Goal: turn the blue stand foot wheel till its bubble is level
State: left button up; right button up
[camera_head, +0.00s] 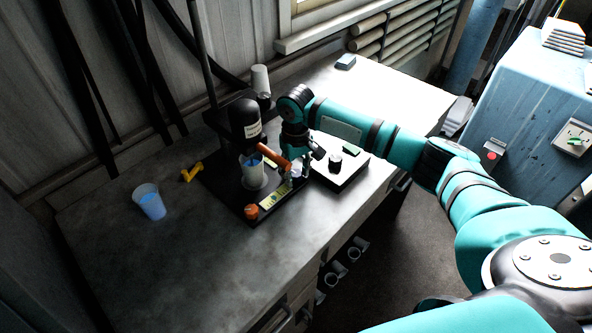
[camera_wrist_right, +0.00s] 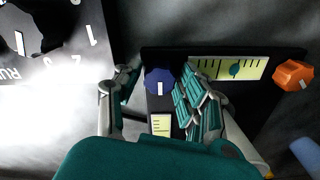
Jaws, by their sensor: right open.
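The blue foot wheel (camera_wrist_right: 160,80) has a white mark and sits at a corner of the dark stand base (camera_wrist_right: 180,56) in the wrist view. My right gripper (camera_wrist_right: 158,100) is open, with one finger on each side of the wheel; I cannot tell whether they touch it. In the head view the right gripper (camera_head: 298,172) hides most of the wheel. A long yellow vial (camera_wrist_right: 207,66) holds a dark green bubble (camera_wrist_right: 234,69) near its middle. A short yellow vial (camera_wrist_right: 161,124) lies beside the wheel; its bubble cannot be made out. My left gripper is not in view.
An orange foot wheel (camera_head: 252,211) is at the base's front corner. The black disperser motor (camera_head: 245,120) and a cup (camera_head: 254,171) stand over the base. A dial box (camera_head: 340,175) is close on the right. A blue-filled beaker (camera_head: 150,203) stands left; the front-left bench is clear.

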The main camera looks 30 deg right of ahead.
jog(key=shift+c, duration=0.3)
grip_shut()
jog(key=shift+r+n+p, duration=0.25)
jog(key=shift+n+p, duration=0.45)
jog(key=shift+p, duration=0.35)
jog(key=shift+n+p, duration=1.1)
jog(key=shift+p, duration=0.15)
jog(key=n+p, duration=0.1)
jog(key=n, duration=0.1)
jog(key=shift+n+p, duration=0.3)
jog(key=shift+p, duration=0.1)
jog(key=shift+f+n+p, duration=0.15)
jog(key=shift+n+p, duration=0.55)
jog(key=shift+n, duration=1)
jog(key=shift+o, duration=0.3)
grip_release()
